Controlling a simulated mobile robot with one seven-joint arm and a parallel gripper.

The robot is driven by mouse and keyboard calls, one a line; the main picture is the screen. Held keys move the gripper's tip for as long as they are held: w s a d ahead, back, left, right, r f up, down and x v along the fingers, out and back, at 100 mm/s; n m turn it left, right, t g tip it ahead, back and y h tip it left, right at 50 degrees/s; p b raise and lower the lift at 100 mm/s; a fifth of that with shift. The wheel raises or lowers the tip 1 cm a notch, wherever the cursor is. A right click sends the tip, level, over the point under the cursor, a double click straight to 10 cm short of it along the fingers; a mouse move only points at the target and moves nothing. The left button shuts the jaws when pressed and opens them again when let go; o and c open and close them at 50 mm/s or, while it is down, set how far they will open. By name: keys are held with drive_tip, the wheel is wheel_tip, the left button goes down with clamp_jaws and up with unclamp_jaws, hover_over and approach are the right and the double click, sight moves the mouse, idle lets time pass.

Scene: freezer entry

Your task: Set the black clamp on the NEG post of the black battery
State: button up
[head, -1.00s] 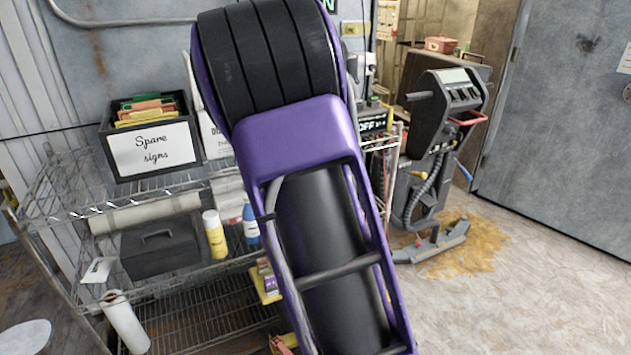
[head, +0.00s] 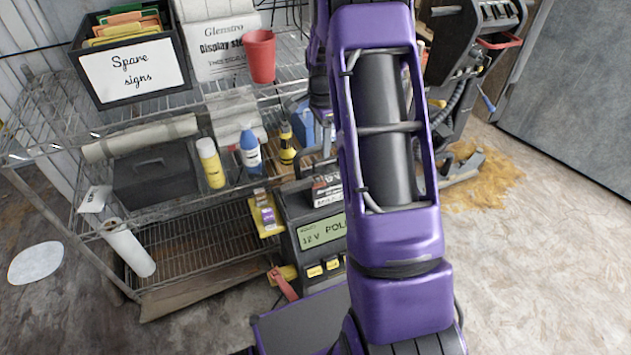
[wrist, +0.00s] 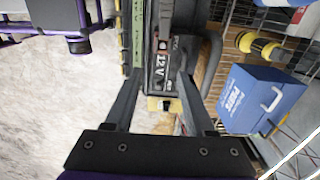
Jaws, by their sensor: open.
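The black battery with a "12 V" label (wrist: 161,62) lies between and beyond my gripper's fingers in the wrist view. In the head view a small part of the battery (head: 327,190) shows behind the charger, partly covered by my arm. My gripper (wrist: 158,80) is open, with nothing clearly held between its fingers. In the head view my arm hides it. A small yellow piece (wrist: 165,105) shows between the fingers. I cannot make out the black clamp or the NEG post. A red clamp (head: 283,283) hangs at the charger's left side.
A charger with a green display (head: 322,232) stands before the wire shelf (head: 180,240). A blue case (wrist: 262,98) is close right of my gripper in the wrist view. Bottles (head: 210,163) and a red cup (head: 260,56) stand on the shelf. The floor at right is open.

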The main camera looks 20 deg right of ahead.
hover_over(317, 178)
drive_tip(key=d, duration=0.1)
drive_tip(key=f, duration=0.7)
drive_tip(key=shift+s+f, duration=0.25)
drive_tip(key=f, duration=0.2)
drive_tip(key=a+f+b, duration=0.1)
drive_tip(key=f, duration=0.2)
drive_tip(key=shift+w+f, duration=0.1)
drive_tip(key=shift+w, duration=0.05)
clamp_jaws()
